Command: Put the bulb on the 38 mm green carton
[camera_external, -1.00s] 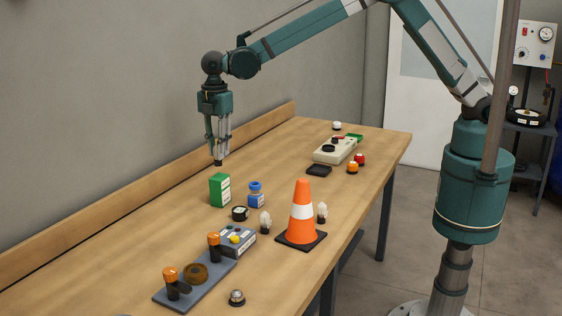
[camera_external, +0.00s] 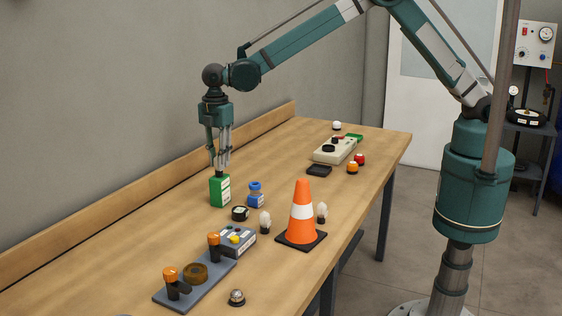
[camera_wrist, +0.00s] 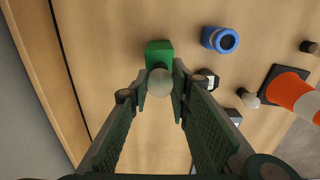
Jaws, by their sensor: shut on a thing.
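The blue bottle (camera_external: 256,195) stands close to the right of the carton, with a small black round item (camera_external: 240,213) in front. Two other bulbs (camera_external: 265,222) (camera_external: 322,212) stand near an orange cone (camera_external: 302,215). The bench behind the carton is clear.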

